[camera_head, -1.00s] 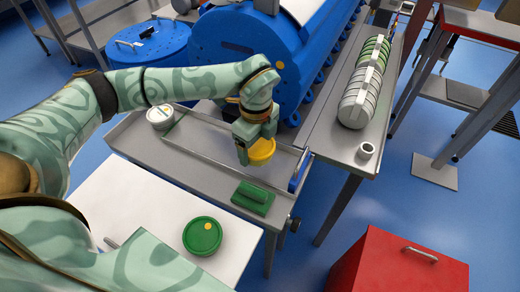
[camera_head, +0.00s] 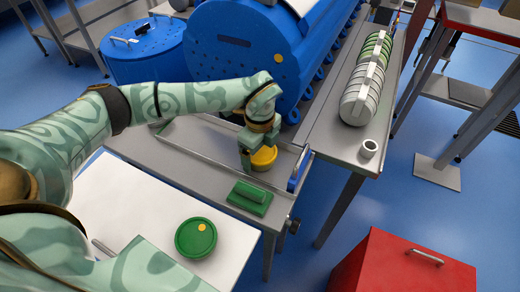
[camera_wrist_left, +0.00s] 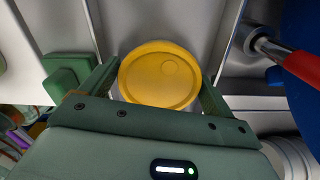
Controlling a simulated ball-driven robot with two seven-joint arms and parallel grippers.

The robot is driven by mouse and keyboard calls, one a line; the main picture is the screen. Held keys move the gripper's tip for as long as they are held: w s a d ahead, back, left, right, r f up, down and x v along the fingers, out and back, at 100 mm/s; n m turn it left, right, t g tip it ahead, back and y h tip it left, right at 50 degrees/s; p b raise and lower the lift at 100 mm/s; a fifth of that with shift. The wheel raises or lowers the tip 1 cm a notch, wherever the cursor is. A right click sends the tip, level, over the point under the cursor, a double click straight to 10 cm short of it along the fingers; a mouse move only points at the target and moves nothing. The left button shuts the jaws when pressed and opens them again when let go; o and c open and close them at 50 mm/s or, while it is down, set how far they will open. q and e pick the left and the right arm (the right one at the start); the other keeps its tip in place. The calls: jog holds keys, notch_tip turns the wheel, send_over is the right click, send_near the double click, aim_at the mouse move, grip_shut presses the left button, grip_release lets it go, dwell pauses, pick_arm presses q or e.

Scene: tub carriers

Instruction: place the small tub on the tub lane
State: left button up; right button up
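The small tub has a round yellow lid (camera_head: 264,158) and is at the right part of the grey railed tub lane (camera_head: 207,145). My left gripper (camera_head: 258,160) reaches down to it from above. In the left wrist view the yellow lid (camera_wrist_left: 160,75) fills the space between the two fingers, which appear to press on its sides. The tub's underside is hidden, so I cannot tell whether it touches the lane. My right gripper is not in view.
A green block (camera_head: 249,198) lies in front of the lane, and a round green-lidded tub (camera_head: 196,238) is on the white tabletop (camera_head: 130,205). A large blue drum (camera_head: 235,50) stands behind. A blue-handled part (camera_head: 299,169) is at the lane's right end. A red cabinet (camera_head: 400,265) stands front right.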

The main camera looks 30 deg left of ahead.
aim_at(260, 151)
pick_arm(q)
jog(key=shift+r, duration=0.25)
notch_tip(260, 151, up, 12)
jog(key=p, duration=0.3)
jog(key=shift+p, duration=0.35)
jog(key=shift+f, duration=0.15)
